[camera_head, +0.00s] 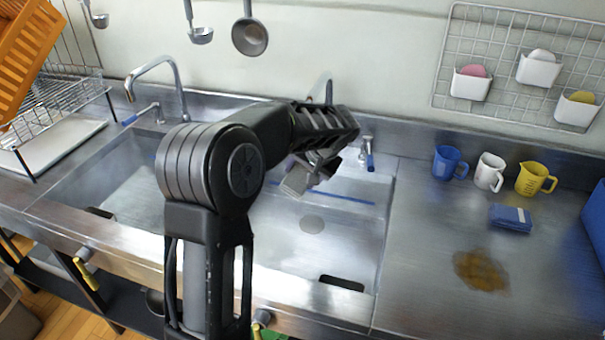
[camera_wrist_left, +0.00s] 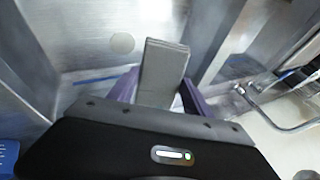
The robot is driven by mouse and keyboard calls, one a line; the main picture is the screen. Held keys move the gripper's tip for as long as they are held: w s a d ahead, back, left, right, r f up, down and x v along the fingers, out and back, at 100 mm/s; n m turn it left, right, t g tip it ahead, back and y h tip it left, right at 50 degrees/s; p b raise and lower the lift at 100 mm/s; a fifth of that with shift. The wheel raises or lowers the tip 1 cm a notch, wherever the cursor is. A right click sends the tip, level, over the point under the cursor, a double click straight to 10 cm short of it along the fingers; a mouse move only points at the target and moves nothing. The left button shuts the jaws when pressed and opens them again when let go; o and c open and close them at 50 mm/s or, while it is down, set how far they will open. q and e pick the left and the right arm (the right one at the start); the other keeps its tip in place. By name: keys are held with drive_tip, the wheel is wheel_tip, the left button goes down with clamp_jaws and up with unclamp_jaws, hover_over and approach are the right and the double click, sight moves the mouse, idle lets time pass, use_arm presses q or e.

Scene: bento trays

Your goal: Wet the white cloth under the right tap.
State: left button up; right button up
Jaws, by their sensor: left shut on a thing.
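My left gripper (camera_head: 318,166) is over the right sink basin, its arm reaching across from the front. It is shut on the folded white cloth (camera_head: 296,183), which shows below the jaws. In the left wrist view the cloth (camera_wrist_left: 162,72) looks grey-white and stands out between the purple fingers. The right tap (camera_head: 322,88) is at the back wall, mostly hidden behind my arm. Its blue-tipped lever (camera_head: 370,160) shows to the right of the gripper. I cannot see any running water. My right gripper is not in view.
The left tap (camera_head: 160,70) arches over the left basin. A blue mug (camera_head: 449,163), a white mug (camera_head: 489,172) and a yellow mug (camera_head: 535,178) stand on the right counter. A blue sponge (camera_head: 510,217) and brown stain (camera_head: 480,270) lie in front.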

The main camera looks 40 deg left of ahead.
use_arm(q)
drive_tip(key=shift+s, duration=0.1)
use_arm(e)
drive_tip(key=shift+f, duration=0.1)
use_arm(q)
drive_tip(key=shift+s+d+f+b, duration=0.1)
drive_tip(key=shift+s+d+b, duration=0.6)
drive_tip(key=shift+s+b, duration=0.35)
drive_tip(key=s+d, duration=0.1)
drive_tip(key=s+b, duration=0.1)
drive_tip(key=s, duration=0.1)
drive_tip(key=s+d+b, duration=0.1)
drive_tip(key=shift+s+d, duration=0.3)
drive_tip(key=shift+d, duration=0.05)
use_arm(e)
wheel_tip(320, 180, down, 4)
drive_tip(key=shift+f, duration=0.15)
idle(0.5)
use_arm(q)
drive_tip(key=s+d+r, duration=0.2)
drive_tip(key=s+r, duration=0.2)
drive_tip(key=shift+s+d, duration=0.15)
drive_tip(key=shift+d, duration=0.15)
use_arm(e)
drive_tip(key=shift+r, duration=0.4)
use_arm(q)
drive_tip(key=shift+r, duration=0.1)
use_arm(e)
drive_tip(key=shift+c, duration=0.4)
